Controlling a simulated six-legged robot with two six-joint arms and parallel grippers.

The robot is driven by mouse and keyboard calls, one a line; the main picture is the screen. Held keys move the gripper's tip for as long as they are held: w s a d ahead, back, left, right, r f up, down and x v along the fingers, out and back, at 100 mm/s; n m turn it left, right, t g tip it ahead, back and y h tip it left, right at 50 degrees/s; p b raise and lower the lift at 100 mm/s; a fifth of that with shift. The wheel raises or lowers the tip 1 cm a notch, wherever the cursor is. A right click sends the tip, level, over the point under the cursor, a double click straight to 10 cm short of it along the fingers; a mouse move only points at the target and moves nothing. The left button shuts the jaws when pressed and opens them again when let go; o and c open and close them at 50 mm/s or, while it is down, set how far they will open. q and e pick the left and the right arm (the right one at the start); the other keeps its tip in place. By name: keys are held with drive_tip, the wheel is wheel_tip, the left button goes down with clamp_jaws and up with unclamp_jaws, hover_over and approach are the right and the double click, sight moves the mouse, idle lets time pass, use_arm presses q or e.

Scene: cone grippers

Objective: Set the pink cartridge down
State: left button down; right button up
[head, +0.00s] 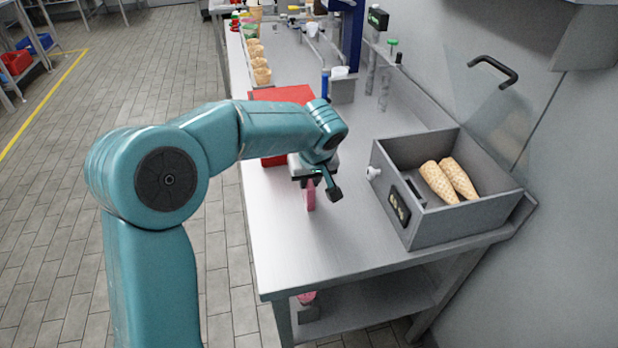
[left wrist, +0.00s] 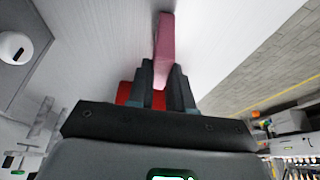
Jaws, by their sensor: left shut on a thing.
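The pink cartridge (head: 310,196) is a narrow pink piece at the near part of the steel table (head: 300,246). My left gripper (head: 316,184) is shut on it from above. The cartridge hangs below the fingers, and its lower end is at or just above the tabletop; I cannot tell whether it touches. In the left wrist view the cartridge (left wrist: 164,50) sticks out beyond the two dark fingers (left wrist: 167,88). My right gripper is not in view.
A grey open box (head: 440,228) with two cones (head: 447,181) stands to the right. A red block (head: 280,95) lies behind the gripper. Several cones (head: 260,68) line the far left edge. The near tabletop is clear. A pink item (head: 307,298) sits on the lower shelf.

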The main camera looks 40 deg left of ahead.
use_arm(q)
drive_tip(key=c, duration=1)
unclamp_jaws()
drive_tip(key=shift+w+f, duration=0.1)
drive_tip(key=shift+f, duration=0.05)
drive_tip(key=shift+r+p, duration=0.35)
drive_tip(key=v, duration=1.1)
drive_tip(key=shift+r, duration=0.3)
drive_tip(key=shift+s+d, duration=0.1)
drive_tip(key=shift+s, duration=0.15)
